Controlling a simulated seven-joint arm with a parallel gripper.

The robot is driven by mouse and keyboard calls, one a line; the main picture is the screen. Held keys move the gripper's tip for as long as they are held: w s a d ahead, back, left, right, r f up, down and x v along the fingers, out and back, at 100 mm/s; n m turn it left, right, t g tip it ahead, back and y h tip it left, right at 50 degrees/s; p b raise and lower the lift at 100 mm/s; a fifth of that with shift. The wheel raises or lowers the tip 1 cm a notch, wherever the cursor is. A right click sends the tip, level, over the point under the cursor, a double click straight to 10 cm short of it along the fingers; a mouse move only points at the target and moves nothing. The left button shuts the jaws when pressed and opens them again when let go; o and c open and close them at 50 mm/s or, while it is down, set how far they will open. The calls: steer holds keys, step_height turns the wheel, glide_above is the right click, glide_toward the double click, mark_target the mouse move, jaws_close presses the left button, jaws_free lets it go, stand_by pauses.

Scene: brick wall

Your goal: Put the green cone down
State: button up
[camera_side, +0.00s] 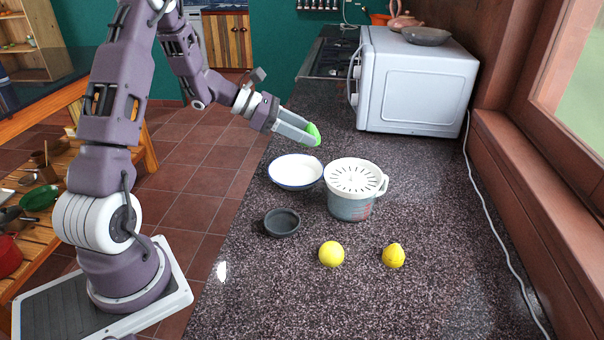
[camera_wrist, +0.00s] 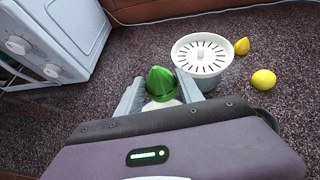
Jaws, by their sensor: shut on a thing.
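The green cone (camera_side: 314,134) is held in my gripper (camera_side: 302,134), which is shut on it above the counter, behind the white bowl. In the wrist view the ribbed green cone (camera_wrist: 162,82) sits between the two grey fingers of my gripper (camera_wrist: 162,90). Its lower part is partly hidden by the gripper body. The juicer (camera_side: 352,190), a grey-blue jug with a white slotted strainer top and a handle, stands on the counter nearer the side camera; the cone is apart from it. The juicer also shows in the wrist view (camera_wrist: 203,52), right of the cone.
A white bowl (camera_side: 296,171) with a blue rim stands left of the juicer. A small dark bowl (camera_side: 282,222) and two lemons (camera_side: 331,254) (camera_side: 393,256) are nearer the side camera. A white microwave (camera_side: 415,88) stands at the back right. The front counter (camera_side: 400,310) is clear.

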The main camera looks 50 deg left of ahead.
mark_target(290, 177)
steer(key=a+f, duration=0.1)
steer(key=f, duration=0.3)
steer(key=s+a+f, duration=0.1)
steer(key=f, duration=0.3)
steer(key=a+f, duration=0.1)
steer(key=f, duration=0.2)
steer(key=shift+s+a+f, duration=0.35)
steer(key=shift+a+f, duration=0.05)
steer(key=shift+f, duration=0.1)
steer(key=o, duration=1.3)
steer(key=shift+o, duration=0.2)
